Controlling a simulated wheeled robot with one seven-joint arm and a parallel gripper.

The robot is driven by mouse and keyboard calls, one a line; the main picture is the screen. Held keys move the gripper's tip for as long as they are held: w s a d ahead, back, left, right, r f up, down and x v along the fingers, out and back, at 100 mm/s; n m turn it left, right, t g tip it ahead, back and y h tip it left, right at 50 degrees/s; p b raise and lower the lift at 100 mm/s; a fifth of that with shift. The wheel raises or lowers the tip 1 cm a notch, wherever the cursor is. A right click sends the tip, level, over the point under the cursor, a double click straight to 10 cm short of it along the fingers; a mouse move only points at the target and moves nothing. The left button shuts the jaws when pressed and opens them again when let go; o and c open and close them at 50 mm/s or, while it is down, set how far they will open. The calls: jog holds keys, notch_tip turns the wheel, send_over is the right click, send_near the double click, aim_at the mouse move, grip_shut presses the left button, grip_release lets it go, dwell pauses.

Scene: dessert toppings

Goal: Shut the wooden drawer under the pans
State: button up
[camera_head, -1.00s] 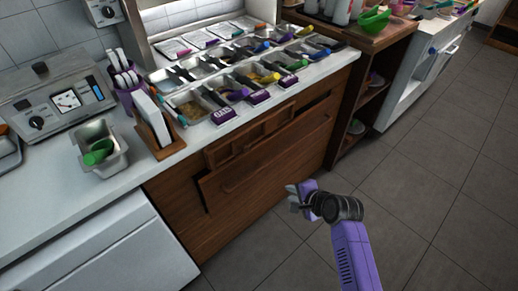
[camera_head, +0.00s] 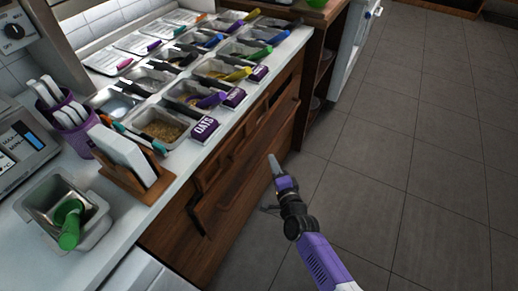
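The wooden drawer (camera_head: 232,192) is in the brown cabinet under the counter. Its front stands out from the cabinet face, with a dark gap at its left end, so it is partly open. Above it on the counter are the metal topping pans (camera_head: 160,126) with coloured handles. My gripper (camera_head: 275,166) is low on the aisle side, in front of the drawer's right part, its grey tip pointing up in the picture. It looks close to the drawer front; I cannot tell whether it touches. The fingers overlap in this view, so their opening is hidden.
A dark wooden shelf unit (camera_head: 318,75) stands beyond the cabinet. The grey tiled floor (camera_head: 410,160) to the right is clear. A metal pan with a green scoop (camera_head: 70,222), a wooden holder (camera_head: 140,182) and a purple cup (camera_head: 75,135) stand on the counter.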

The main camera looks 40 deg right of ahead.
aim_at(267, 150)
jog(key=shift+x, duration=3.85)
jog(key=shift+d, duration=0.1)
grip_shut()
